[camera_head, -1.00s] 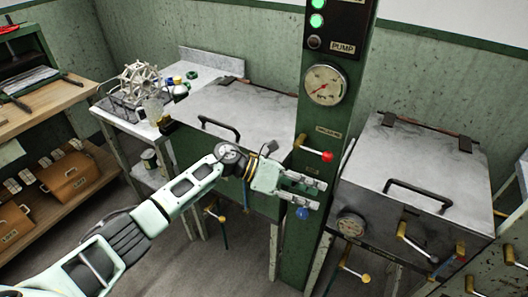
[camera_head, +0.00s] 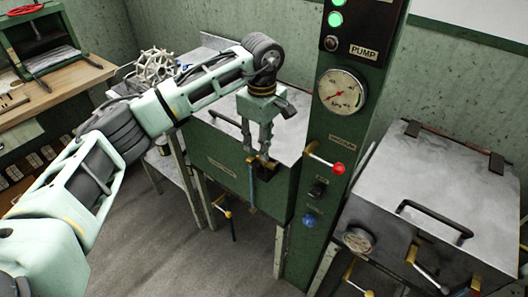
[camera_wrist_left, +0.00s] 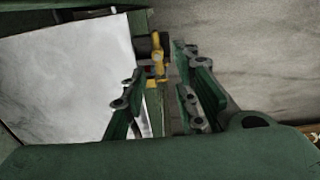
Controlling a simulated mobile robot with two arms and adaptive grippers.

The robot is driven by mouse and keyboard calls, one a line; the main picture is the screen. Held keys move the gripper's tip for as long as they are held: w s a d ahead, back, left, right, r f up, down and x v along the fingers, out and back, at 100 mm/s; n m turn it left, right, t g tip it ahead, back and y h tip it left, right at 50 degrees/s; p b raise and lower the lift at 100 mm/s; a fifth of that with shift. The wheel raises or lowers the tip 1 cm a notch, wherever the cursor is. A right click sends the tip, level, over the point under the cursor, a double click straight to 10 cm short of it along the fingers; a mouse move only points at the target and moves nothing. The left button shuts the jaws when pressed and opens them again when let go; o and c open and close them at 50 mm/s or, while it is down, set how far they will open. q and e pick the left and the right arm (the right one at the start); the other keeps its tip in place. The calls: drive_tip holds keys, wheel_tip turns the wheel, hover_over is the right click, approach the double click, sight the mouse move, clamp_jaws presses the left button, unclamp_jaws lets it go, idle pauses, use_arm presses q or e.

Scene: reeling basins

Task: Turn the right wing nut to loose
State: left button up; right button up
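A brass wing nut (camera_head: 264,161) sits at the upper right of the left green basin's (camera_head: 224,165) front, with a dark block beside it. It also shows in the left wrist view as a yellow piece (camera_wrist_left: 158,55) just beyond the fingers. My left gripper (camera_head: 258,152) points down at it from above. In the wrist view the left gripper's fingers (camera_wrist_left: 158,98) stand apart with a gap between them and look empty; the nut lines up with this gap. I cannot tell whether a finger touches the nut. My right gripper is not in view.
A green column with a pressure gauge (camera_head: 341,91), a red-knobbed lever (camera_head: 338,168) and a blue knob (camera_head: 309,220) stands close to the right of my gripper. A second basin with a grey lid (camera_head: 440,190) and brass clamps is farther right. Open floor lies at front left.

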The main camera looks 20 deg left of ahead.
use_arm(q)
drive_tip(key=shift+w+d+f+p, duration=0.1)
drive_tip(key=shift+f+p, duration=0.5)
drive_tip(key=shift+f, duration=2)
clamp_jaws()
